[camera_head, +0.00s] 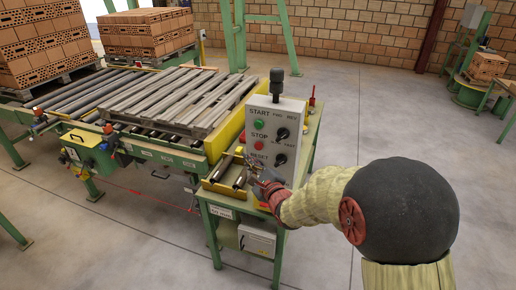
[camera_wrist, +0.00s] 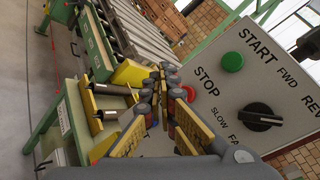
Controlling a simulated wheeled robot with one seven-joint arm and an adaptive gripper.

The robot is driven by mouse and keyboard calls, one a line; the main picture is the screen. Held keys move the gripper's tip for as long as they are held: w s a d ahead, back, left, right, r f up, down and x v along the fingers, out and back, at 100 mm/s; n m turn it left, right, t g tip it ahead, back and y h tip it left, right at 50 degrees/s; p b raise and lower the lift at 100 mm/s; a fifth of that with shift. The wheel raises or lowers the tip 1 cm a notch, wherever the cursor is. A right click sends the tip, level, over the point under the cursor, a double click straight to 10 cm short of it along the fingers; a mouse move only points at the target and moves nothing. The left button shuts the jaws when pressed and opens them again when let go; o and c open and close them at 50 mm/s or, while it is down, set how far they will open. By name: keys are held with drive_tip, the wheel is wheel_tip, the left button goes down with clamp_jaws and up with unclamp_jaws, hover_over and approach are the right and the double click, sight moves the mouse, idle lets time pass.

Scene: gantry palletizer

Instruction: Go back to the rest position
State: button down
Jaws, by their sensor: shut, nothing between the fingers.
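My gripper (camera_head: 259,180) is in front of the grey control panel (camera_head: 287,113), beside its left lower part. In the wrist view my gripper (camera_wrist: 167,72) is shut, with its fingertips together and nothing between them. The panel (camera_wrist: 210,73) fills the right side of that view, with a green START button (camera_wrist: 232,62), a red STOP button (camera_wrist: 188,94) and a black selector knob (camera_wrist: 262,117). The fingers overlap the panel's edge in that view; I cannot tell whether they touch it. In the head view the gripper hides part of the panel's lower left.
A green stand (camera_head: 226,198) carries the panel and a yellow tray with metal cylinders (camera_head: 240,177). A roller conveyor (camera_head: 75,98) with a wooden pallet (camera_head: 185,98) lies to the left. Brick stacks (camera_head: 40,45) stand behind. Open floor (camera_head: 390,115) is to the right.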

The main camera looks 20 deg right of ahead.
idle(0.5)
drive_tip(key=s+d+f+n+g+h, duration=0.1)
drive_tip(key=s+f+n+g, duration=0.15)
drive_tip(key=f, duration=0.25)
drive_tip(key=s+d+f+n+g+h, duration=0.1)
drive_tip(key=d+f+n+g, duration=0.1)
drive_tip(key=f+n, duration=0.25)
drive_tip(key=s+d+f+n+g+h, duration=0.2)
drive_tip(key=s+f+n+g, duration=0.25)
drive_tip(key=s+n, duration=0.4)
drive_tip(key=s+a+r+n+b, duration=0.1)
drive_tip(key=s+r+n, duration=0.2)
drive_tip(key=s, duration=0.6)
drive_tip(key=s+a+r+n+g+b, duration=0.1)
drive_tip(key=s+r+n, duration=0.1)
drive_tip(key=s+r, duration=0.5)
drive_tip(key=s+a+r+n+g+y+b, duration=0.1)
drive_tip(key=s+r+n, duration=0.2)
drive_tip(key=s, duration=0.7)
wheel_tip(320, 180, up, 2)
drive_tip(key=shift+s+a+r+n, duration=0.1)
drive_tip(key=shift+s+a+n, duration=0.25)
drive_tip(key=shift+s, duration=0.05)
drive_tip(key=c, duration=2.6)
unclamp_jaws()
